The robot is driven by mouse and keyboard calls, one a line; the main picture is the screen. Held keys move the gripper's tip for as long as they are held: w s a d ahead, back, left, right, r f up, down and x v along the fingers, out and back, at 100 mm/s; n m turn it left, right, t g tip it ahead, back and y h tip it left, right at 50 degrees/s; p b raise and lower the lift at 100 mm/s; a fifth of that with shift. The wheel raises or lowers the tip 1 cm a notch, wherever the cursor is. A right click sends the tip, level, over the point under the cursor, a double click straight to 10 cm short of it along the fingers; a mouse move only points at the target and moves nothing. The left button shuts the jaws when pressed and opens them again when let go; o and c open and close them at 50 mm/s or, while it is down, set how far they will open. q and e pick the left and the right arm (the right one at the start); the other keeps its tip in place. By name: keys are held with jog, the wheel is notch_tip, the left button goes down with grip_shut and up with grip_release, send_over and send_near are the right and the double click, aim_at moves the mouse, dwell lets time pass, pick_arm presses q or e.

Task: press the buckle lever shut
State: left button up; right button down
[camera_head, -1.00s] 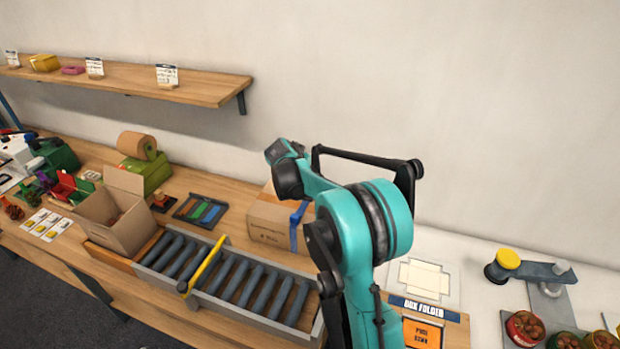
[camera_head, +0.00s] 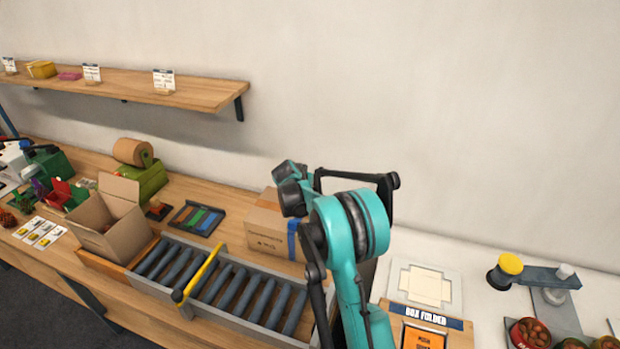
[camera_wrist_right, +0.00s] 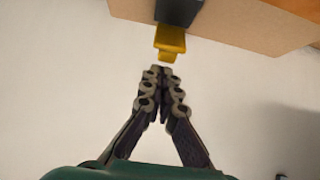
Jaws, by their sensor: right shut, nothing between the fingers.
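In the right wrist view, a yellow buckle lever (camera_wrist_right: 170,39) sticks out from a dark buckle part (camera_wrist_right: 178,11) at a cardboard box (camera_wrist_right: 235,18) along the top. My right gripper (camera_wrist_right: 163,71) is shut and empty. Its fingertips are just below the lever's end in the picture; I cannot tell whether they touch it. In the head view, a closed carton (camera_head: 268,228) with a blue strap (camera_head: 292,240) stands behind the roller conveyor, partly hidden by my right arm. The lever and right gripper are not visible there. My left gripper is in neither view.
A roller conveyor (camera_head: 150,287) with a yellow bar (camera_head: 200,271) runs in front of the carton. An open carton (camera_head: 108,220) stands at left. A box folder panel (camera_head: 427,318), a yellow-knobbed device (camera_head: 510,264) and bowls of chestnuts (camera_head: 530,335) are at right.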

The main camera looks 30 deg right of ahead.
jog(key=shift+s+a+f, duration=0.15)
jog(key=shift+s, duration=0.05)
jog(key=shift+f, duration=0.1)
